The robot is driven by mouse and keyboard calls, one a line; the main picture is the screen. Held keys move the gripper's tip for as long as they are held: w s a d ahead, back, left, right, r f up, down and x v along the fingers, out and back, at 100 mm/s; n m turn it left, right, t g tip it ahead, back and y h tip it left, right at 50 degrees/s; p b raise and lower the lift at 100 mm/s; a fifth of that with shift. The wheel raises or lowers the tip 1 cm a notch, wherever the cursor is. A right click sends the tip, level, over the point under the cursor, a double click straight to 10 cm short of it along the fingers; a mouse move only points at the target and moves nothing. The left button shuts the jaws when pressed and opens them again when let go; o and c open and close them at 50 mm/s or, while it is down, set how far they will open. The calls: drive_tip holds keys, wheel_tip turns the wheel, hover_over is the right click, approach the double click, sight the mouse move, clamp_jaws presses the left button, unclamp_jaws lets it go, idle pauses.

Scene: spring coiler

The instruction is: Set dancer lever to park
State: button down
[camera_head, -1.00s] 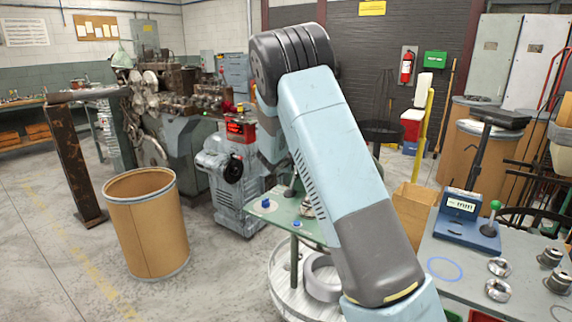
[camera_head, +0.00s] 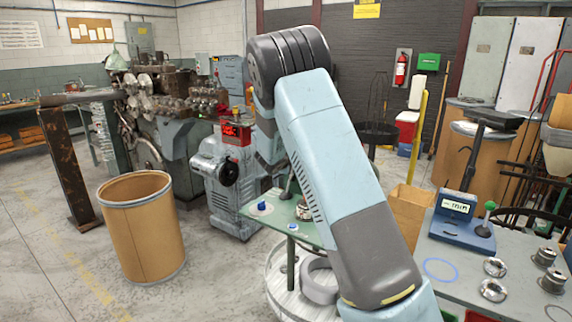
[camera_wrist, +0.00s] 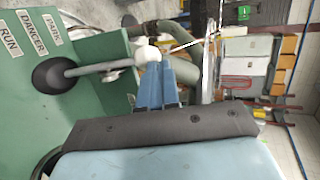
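The dancer lever (camera_wrist: 95,68) is a grey rod with a cream knob (camera_wrist: 148,54), rising from a black boot (camera_wrist: 55,75) on a green panel (camera_wrist: 50,125). Labels RUN (camera_wrist: 8,40), DANCER (camera_wrist: 33,36) and PARK (camera_wrist: 52,28) sit beside the boot. In the wrist view the rod leans right, the side nearer PARK; its exact setting is unclear from this angle. My gripper (camera_wrist: 161,65) shows blue fingers close together, with their tips right at the knob. I cannot tell whether they grip it or only touch it. In the head view my arm hides the gripper and lever.
A green stand table (camera_head: 275,222) with a blue button (camera_head: 262,206) is left of my arm. A brown drum (camera_head: 142,228) stands on open floor at left. A grey bench (camera_head: 445,252) with a blue gauge (camera_head: 457,220) and metal parts is close at right.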

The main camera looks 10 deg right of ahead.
drive_tip(key=w+r+v, duration=0.1)
drive_tip(key=r+v, duration=0.1)
drive_tip(key=v, duration=1.1)
drive_tip(key=shift+d+r, duration=0.2)
drive_tip(key=shift+r, duration=0.1)
drive_tip(key=shift+s, duration=0.1)
drive_tip(key=s+d+r+m+g+y, duration=0.15)
drive_tip(key=s+d+r+m, duration=0.3)
drive_tip(key=s+m, duration=0.65)
drive_tip(key=s+d+r+m+g, duration=0.3)
drive_tip(key=s+d+r+m, duration=0.15)
drive_tip(key=s+m, duration=0.7)
drive_tip(key=s+a+m+y, duration=0.3)
drive_tip(key=s+m, duration=0.8)
drive_tip(key=s, duration=0.1)
drive_tip(key=s+a+m+y, duration=0.3)
drive_tip(key=s+m, duration=0.9)
drive_tip(key=shift+s+f+g, duration=0.35)
drive_tip(key=shift+s+f, duration=0.05)
